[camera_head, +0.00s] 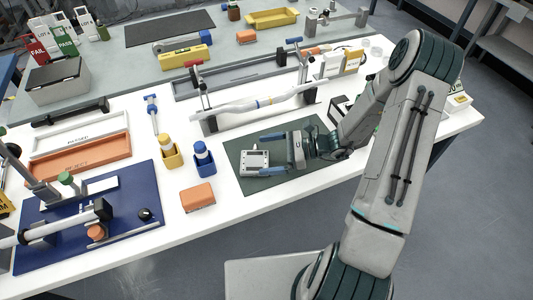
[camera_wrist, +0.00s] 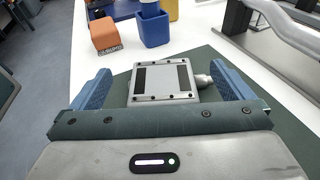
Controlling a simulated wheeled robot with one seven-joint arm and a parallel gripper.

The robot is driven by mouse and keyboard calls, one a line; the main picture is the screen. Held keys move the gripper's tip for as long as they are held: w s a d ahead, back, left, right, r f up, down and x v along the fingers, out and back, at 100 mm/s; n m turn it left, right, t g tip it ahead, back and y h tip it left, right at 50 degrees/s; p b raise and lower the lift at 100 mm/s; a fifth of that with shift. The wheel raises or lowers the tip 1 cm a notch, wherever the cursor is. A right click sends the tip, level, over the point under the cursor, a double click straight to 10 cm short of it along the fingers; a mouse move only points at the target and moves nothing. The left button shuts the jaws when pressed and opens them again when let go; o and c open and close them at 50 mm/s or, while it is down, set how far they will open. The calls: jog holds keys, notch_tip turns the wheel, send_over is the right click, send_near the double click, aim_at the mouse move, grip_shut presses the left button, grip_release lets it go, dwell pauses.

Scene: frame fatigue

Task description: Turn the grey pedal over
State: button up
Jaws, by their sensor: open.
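The grey pedal (camera_head: 254,162) lies flat on the dark green mat (camera_head: 262,185), near the mat's left part. In the wrist view the pedal (camera_wrist: 162,81) is a square grey plate with dark strips and small dark screws; a round metal stub sticks out on its right side. My gripper (camera_head: 268,155) is open, low over the mat, with its blue fingers pointing left toward the pedal. In the wrist view the fingers of my gripper (camera_wrist: 163,88) stand on either side of the pedal, with a gap showing on both sides. The pedal's underside is hidden.
An orange block brush (camera_head: 198,197) and blue-capped bottles in yellow and blue cups (camera_head: 203,168) stand left of the mat. A white frame on a stand (camera_head: 255,104) lies behind it. The blue mat (camera_head: 130,225) with a clamp fixture is at left. White table is bare in front.

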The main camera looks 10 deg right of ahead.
jog(key=b+v, duration=0.1)
jog(key=v, duration=1.2)
jog(key=shift+r+b, duration=0.15)
jog(key=shift+b, duration=0.2)
jog(key=shift+s+a+r+n+g+h, duration=0.25)
jog(key=shift+a+r+n+g+h, duration=0.05)
jog(key=s+a+r+n+t+h, duration=0.2)
jog(key=s+a+r+n+h, duration=0.2)
jog(key=s+r+n+h, duration=1.1)
jog(key=n, duration=0.3)
jog(key=shift+r+n, duration=0.2)
jog(key=shift+n, duration=0.1)
